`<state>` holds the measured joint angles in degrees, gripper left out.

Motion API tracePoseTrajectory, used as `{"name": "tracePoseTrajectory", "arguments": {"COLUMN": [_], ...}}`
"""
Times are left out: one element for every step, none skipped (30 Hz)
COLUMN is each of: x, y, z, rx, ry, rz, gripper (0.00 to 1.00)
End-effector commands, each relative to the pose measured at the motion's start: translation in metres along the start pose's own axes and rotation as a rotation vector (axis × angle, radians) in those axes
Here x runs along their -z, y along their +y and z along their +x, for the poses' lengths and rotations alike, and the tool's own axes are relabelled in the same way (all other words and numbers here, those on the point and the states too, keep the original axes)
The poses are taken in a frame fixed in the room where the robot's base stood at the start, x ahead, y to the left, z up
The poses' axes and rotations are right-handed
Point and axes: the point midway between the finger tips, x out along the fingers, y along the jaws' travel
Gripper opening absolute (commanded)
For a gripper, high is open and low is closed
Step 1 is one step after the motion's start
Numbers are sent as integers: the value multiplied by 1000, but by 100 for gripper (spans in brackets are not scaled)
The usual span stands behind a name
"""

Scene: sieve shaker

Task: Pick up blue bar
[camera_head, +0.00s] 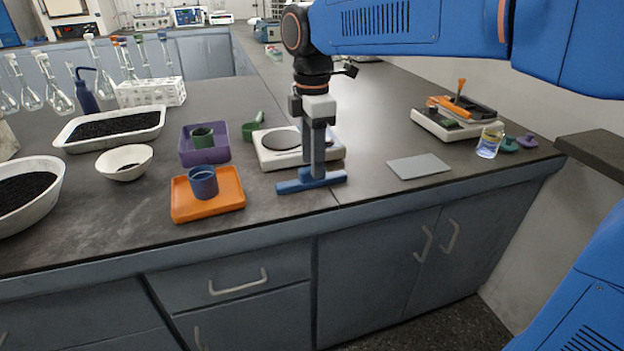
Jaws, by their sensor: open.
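The blue bar (291,186) lies on the dark bench top near its front edge, just right of the orange tray. My gripper (313,174) points straight down at the middle of the bar, with its fingertips at the bar's height. Its fingers are open. They hide the middle of the bar, and I cannot tell whether they touch it.
A white scale (268,160) stands close behind my gripper. An orange tray (234,200) with a blue cup (203,182) is to the left, with a purple tray (188,157) behind it. A grey plate (419,166) lies right. The bench between bar and plate is clear.

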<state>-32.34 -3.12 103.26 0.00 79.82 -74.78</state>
Motion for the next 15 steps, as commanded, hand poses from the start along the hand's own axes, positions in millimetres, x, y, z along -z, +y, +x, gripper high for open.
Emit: {"name": "tracePoseTrajectory", "arguments": {"x": [0,0,-1,-1,-1,-1,-1,-1,-1,-1,-1,-1,-1,-1,-1], "y": [0,1,2,3,3,3,3,3,3,3,3,3,3,3,3], "z": [8,12,18,22,26,31,34,37,40,42,43,44,44,44,44], "rx": [3,3,3,3,3,3,3,2,1,1,2,1,1,1,1], "ry": [-1,-1,-1,-1,-1,-1,-1,-1,0,0,0,0,0,0,0], "rz": [0,0,1,1,1,0,0,0,0,0,0,0,0,0,0], "gripper": [42,42,42,42,42,42,42,42,42,42,42,42,42,42,42]}}
